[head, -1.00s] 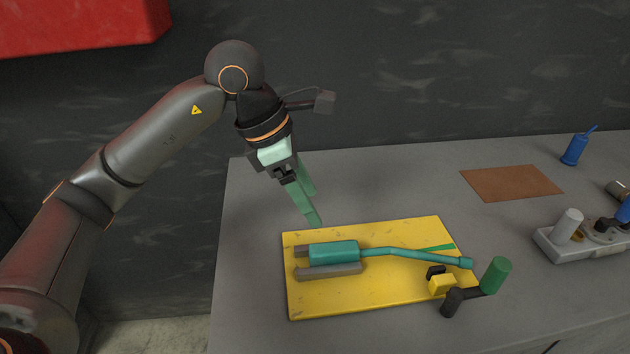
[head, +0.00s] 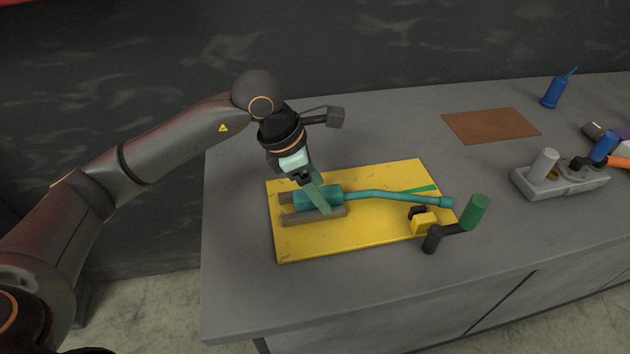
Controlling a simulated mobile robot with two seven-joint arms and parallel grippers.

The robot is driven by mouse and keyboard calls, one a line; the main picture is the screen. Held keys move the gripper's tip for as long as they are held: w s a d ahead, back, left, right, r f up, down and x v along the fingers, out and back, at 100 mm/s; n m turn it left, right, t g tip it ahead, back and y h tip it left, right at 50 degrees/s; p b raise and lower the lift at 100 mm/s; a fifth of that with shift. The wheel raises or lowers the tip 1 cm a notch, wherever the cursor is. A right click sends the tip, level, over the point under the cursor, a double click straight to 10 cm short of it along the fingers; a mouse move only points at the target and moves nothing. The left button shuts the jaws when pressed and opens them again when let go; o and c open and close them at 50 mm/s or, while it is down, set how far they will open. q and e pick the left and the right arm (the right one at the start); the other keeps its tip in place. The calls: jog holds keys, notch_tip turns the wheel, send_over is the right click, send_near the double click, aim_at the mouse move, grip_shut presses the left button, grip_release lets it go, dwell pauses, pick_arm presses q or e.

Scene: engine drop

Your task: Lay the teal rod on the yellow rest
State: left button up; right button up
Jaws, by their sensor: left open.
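The teal rod (head: 385,195) has a thick body (head: 306,201) at its left end and a thin, slightly bent shaft running right to a wider tip. Its body lies at the grey rails on the yellow board (head: 350,238). The yellow rest, which I take to be the small yellow block (head: 424,223) with a black piece, stands at the board's right front. The shaft passes behind it in the picture, apart from it. My left gripper (head: 319,196) is open, its pale green fingers down at the thick body; the far finger is partly hidden. My right gripper is not in view.
A black crank with a green handle (head: 475,211) stands at the board's right front corner. A green strip (head: 422,188) lies behind the shaft. A brown mat (head: 490,125), blue bottle (head: 551,92) and grey fixture (head: 560,181) are farther right. The grey table is clear around the board's left.

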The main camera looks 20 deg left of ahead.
pick_arm(q)
grip_shut()
dwell(0.5)
jog(key=shift+s+a, duration=0.15)
jog(key=shift+a, duration=0.1)
dwell(0.5)
jog(key=shift+s+a+b, duration=0.3)
jog(key=shift+s+a, duration=0.3)
jog(key=shift+a, duration=0.15)
grip_release()
dwell(0.4)
jog(key=shift+r, duration=0.1)
